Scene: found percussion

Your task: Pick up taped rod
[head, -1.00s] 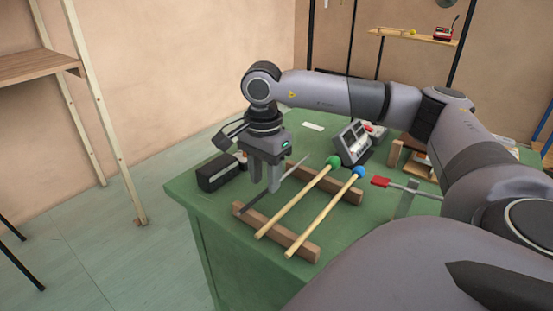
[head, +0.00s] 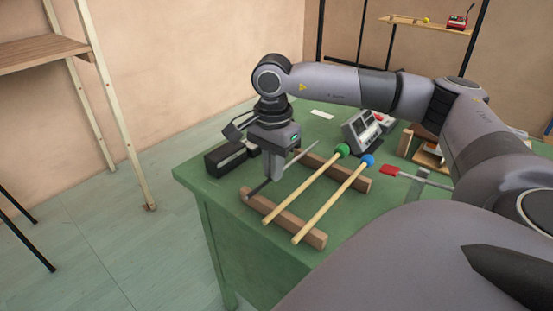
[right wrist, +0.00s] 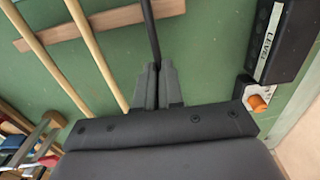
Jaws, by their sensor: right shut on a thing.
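The taped rod (head: 300,160) is thin, with a pale grey length and a dark end. It lies slanted across two wooden rails at the left of the green table. My right gripper (head: 275,177) is over it, pointing down, with its fingers shut on it. In the right wrist view the dark rod (right wrist: 149,30) runs up from between the closed fingertips (right wrist: 157,85). The fingers hide the gripped part. I cannot tell whether the rod is clear of the rails. My left gripper is not in view.
Beside the rod lie a green-headed mallet (head: 342,151) and a blue-headed mallet (head: 367,160) on the rails (head: 300,228). A black box (head: 226,159) labelled LEVEL is close on the gripper's other side. A grey device (head: 362,131) and a red-tipped tool (head: 390,171) stand farther right.

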